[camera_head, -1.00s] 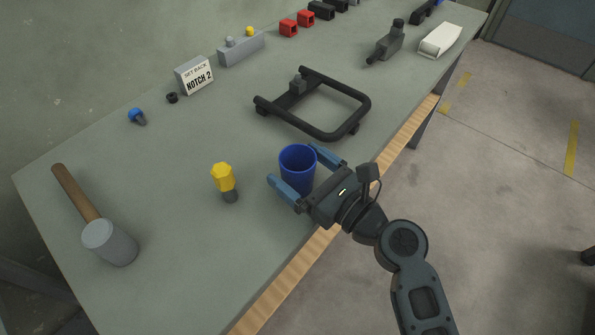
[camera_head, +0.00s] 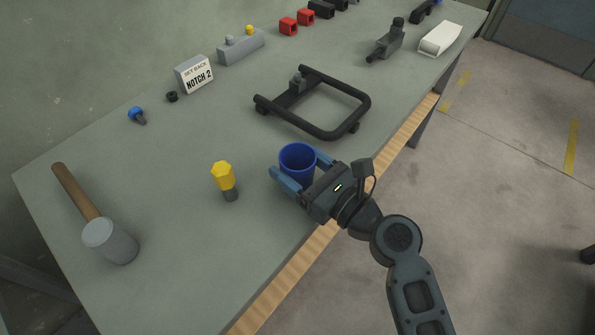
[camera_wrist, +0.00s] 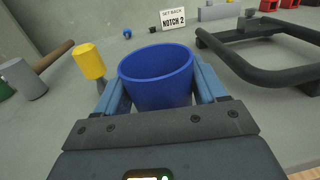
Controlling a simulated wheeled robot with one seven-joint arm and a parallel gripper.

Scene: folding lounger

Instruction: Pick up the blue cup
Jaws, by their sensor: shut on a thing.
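The blue cup (camera_head: 298,160) stands upright near the table's front edge, its open mouth facing up. My gripper (camera_head: 300,170) comes in from the front right, with one blue finger on each side of the cup, and is shut on it. In the wrist view the cup (camera_wrist: 160,82) sits between the two fingers (camera_wrist: 160,98), which press against its sides. The cup's lower part is partly hidden by the fingers and palm. I cannot tell whether its base is clear of the table.
A yellow-headed bolt (camera_head: 224,178) stands just left of the cup. A black tubular frame (camera_head: 330,128) lies behind it. A mallet (camera_head: 100,235) lies at the left. A sign reading "NOTCH 2" (camera_head: 195,76) stands at the back. Bare table (camera_head: 190,260) lies at the front left.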

